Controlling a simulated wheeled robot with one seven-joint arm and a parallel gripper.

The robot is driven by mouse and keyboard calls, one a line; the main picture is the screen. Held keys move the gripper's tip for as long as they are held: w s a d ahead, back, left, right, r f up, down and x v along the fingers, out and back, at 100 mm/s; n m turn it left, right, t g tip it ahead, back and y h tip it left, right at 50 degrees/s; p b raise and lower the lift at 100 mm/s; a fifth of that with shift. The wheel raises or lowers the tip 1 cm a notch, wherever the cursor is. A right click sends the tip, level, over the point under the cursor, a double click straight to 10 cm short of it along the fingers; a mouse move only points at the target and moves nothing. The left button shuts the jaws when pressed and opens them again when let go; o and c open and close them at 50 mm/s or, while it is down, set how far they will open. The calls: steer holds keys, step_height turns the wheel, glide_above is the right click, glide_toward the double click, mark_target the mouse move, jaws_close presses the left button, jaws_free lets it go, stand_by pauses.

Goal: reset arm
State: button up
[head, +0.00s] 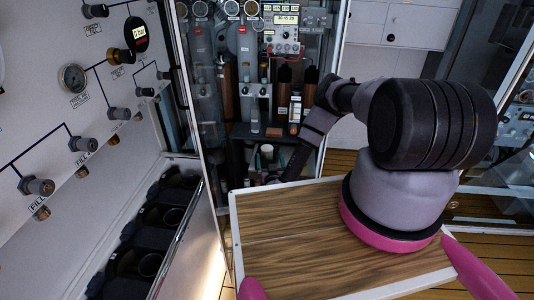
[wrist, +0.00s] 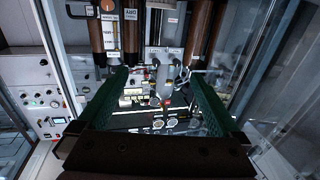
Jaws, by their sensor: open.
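My gripper (wrist: 158,76) shows in the wrist view as two green fingers spread wide apart, with nothing between them. It faces a cabinet of equipment, and no finger visibly touches anything. In the head view my grey arm, with its black joint and pink ring, stands at the right and reaches toward the open cabinet (head: 262,130). The arm is bent, and its far end is dark and hard to make out there. The fill panel (head: 60,130) is at the left of the head view, with black knobs, a round gauge (head: 72,78) and a display (head: 137,34) reading 0 bar.
A wood-topped board (head: 285,235) with a pale rim lies low in front. A bay with dark round holders (head: 150,235) sits below the fill panel. Glass panes (wrist: 275,60) flank the gripper's right side. White cabinets (head: 400,25) stand behind; wooden floor shows at right.

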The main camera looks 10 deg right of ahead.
steer(key=w+d+r+m+g, duration=0.1)
steer(key=w+d+r, duration=0.3)
steer(key=w+r, duration=0.5)
steer(key=w+d+r+m, duration=0.25)
steer(key=w+r, duration=0.35)
steer(key=r, duration=0.4)
step_height(320, 180, up, 20)
steer(key=d+g+y, duration=0.1)
steer(key=d+g, duration=0.1)
steer(key=g, duration=0.1)
steer(key=s+r+g+y, duration=0.1)
steer(key=s+r+g, duration=0.2)
steer(key=s+r, duration=1.15)
steer(key=s+r+g+y, duration=0.1)
steer(key=s+r+g, duration=0.1)
steer(key=s, duration=1.1)
steer(key=s+r+g, duration=0.2)
steer(key=s+r, duration=0.1)
steer(key=s, duration=1)
steer(key=shift+s+a+r+y, duration=0.15)
steer(key=shift+a+r+y, duration=0.05)
steer(key=shift+r+y, duration=0.2)
